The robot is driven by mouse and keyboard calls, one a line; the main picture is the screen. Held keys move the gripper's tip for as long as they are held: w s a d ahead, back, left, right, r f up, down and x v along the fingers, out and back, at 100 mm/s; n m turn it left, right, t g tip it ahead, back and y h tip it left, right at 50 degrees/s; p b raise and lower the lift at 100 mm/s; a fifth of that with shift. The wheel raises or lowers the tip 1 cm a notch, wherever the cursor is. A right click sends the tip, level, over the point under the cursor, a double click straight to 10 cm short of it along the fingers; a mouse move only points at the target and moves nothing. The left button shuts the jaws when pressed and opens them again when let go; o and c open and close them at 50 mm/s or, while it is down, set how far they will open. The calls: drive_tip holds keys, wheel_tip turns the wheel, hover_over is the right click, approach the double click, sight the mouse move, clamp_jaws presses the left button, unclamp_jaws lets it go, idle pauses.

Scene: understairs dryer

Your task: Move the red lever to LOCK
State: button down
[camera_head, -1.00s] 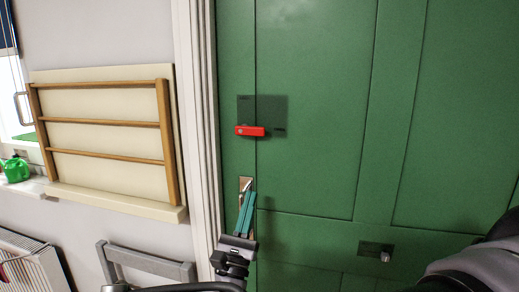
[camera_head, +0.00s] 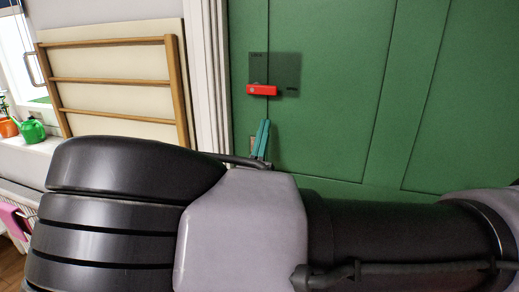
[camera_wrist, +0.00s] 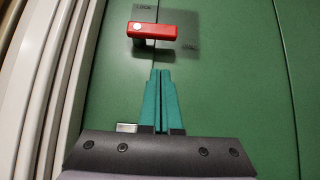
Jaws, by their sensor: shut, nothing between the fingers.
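The red lever (camera_head: 262,90) lies horizontally on a dark plate (camera_head: 287,72) on the green door, with its pivot end at the left. In the wrist view the red lever (camera_wrist: 152,30) is near the top, and the word LOCK shows above it on the plate. My gripper (camera_head: 264,124) has teal fingers that point up, below the lever and apart from it in the picture. In the wrist view my gripper (camera_wrist: 160,74) is shut and empty, its tips just below the lever. A metal fitting on the door is mostly hidden behind the fingers.
My arm covers the lower part of the head view. A white door frame (camera_head: 211,70) runs along the door's left edge. A wooden rack (camera_head: 110,80) hangs on the wall at the left. A green watering can (camera_head: 32,129) stands on the sill. The door right of the lever is clear.

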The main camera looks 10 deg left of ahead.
sight(269, 94)
drive_tip(key=shift+w+r, duration=0.25)
drive_tip(key=shift+r, duration=1)
drive_tip(key=shift+w+r, duration=0.25)
drive_tip(key=shift+r, duration=1)
drive_tip(key=shift+n, duration=0.4)
drive_tip(key=shift+d+r+n+y, duration=0.15)
drive_tip(key=shift+n+y, duration=0.35)
drive_tip(key=shift+y, duration=0.4)
